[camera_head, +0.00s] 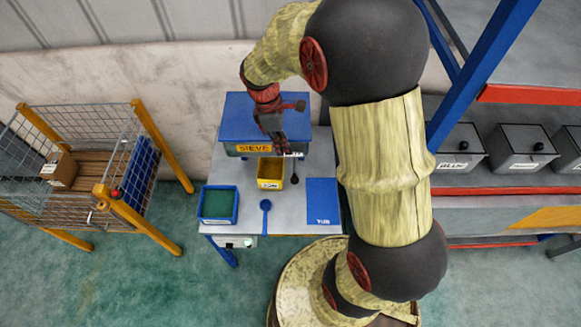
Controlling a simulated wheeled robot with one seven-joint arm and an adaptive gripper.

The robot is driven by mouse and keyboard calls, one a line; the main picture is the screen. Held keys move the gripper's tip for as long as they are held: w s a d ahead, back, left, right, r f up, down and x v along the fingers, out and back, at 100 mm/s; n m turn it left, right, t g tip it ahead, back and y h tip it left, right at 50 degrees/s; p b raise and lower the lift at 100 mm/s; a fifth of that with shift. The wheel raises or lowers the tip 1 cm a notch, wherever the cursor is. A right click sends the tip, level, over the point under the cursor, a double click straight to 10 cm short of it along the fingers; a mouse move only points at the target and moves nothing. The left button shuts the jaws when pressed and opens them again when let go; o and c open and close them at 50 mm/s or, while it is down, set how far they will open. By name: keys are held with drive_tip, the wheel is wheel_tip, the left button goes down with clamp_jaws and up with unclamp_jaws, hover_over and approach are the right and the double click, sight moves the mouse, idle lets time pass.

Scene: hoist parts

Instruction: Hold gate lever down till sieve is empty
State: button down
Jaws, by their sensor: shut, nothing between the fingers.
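The sieve (236,115) is a blue-topped box with a yellow SIEVE label at the back of the grey table. A yellow tub (262,183) stands at its front, below the label. A short dark lever with a black knob (295,179), seemingly the gate lever, sticks out at the sieve's front right. My gripper (283,147) is shut and empty. It points down over the sieve's front edge, behind the knob and a little left of it in the picture. I cannot tell whether it touches the lever. The sieve's contents are hidden.
A blue tray with a green inside (219,219), a blue scoop (266,206) and a blue mat (322,194) lie along the table's front. A wire cage cart (75,121) stands left. Grey lidded bins (517,148) line a shelf at right, near a blue post (485,72).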

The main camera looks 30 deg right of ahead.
sight(294, 179)
drive_tip(key=shift+n, duration=0.3)
drive_tip(key=shift+f, duration=0.1)
drive_tip(key=x, duration=1.3)
drive_tip(key=shift+f+b, duration=0.35)
drive_tip(key=shift+f, duration=0.05)
drive_tip(key=shift+s+f, duration=0.1)
wheel_tip(294, 179, down, 9)
drive_tip(key=s+a+t+h+b, duration=0.1)
drive_tip(key=s+t+b, duration=0.1)
drive_tip(key=b, duration=0.7)
drive_tip(key=shift+s+a+b, duration=0.15)
drive_tip(key=shift+a+b, duration=0.05)
drive_tip(key=shift+b, duration=0.15)
drive_tip(key=shift+s, duration=0.15)
idle(0.3)
